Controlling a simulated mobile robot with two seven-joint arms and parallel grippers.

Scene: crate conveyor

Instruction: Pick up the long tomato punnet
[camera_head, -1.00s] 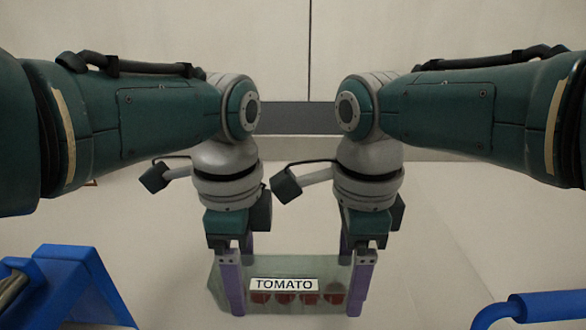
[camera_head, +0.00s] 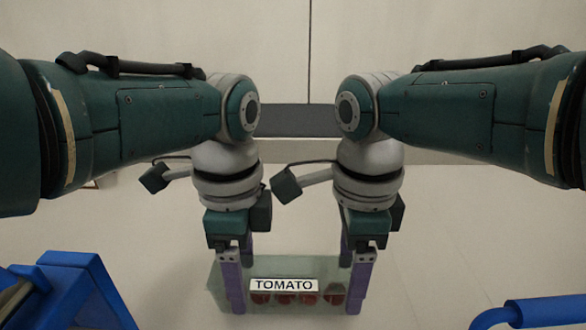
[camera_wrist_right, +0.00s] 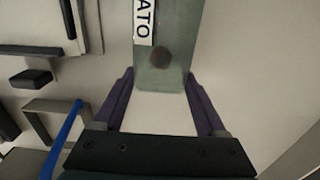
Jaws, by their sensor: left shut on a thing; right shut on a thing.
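The long tomato punnet (camera_head: 285,267) is a greenish, see-through tray with a white TOMATO label and several red tomatoes. It lies crosswise at the bottom middle of the head view. My left gripper (camera_head: 236,284) is shut on its left end. My right gripper (camera_head: 357,284) is shut on its right end. In the right wrist view the punnet (camera_wrist_right: 176,75) runs up from between the purple fingers of my right gripper, with part of the label showing. The head view shows pale floor around the punnet and no support touching it. Its underside is hidden.
A blue frame (camera_head: 85,275) stands at the lower left, and a blue rail (camera_head: 535,310) at the lower right. Dark bars and a blue bar (camera_wrist_right: 65,135) lie left in the right wrist view. Pale floor (camera_head: 470,240) to the right is clear.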

